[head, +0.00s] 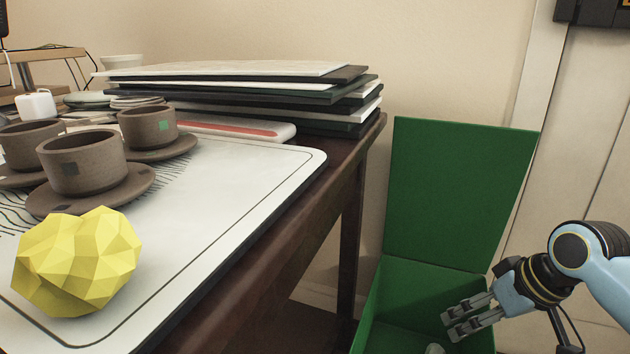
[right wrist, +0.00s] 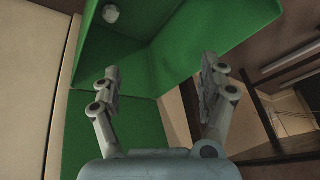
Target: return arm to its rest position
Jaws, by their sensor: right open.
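My right gripper (head: 449,327) comes in from the right edge of the head view, on a light blue arm. It is over the open green box (head: 445,190), which stands on the floor beside the desk. In the right wrist view the two grey fingers of this gripper (right wrist: 160,68) are spread apart, with nothing between them. A small pale object (right wrist: 110,14) lies in the green box beyond the fingers; in the head view only a bit of it shows at the bottom edge. My left gripper is in neither view.
The dark wooden desk (head: 262,270) bears a white mat (head: 225,190), a yellow faceted lump (head: 77,262), brown cups on saucers (head: 84,163) and a stack of flat boards (head: 250,88). The green lid stands upright behind the box. A pale wall and door panel are behind.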

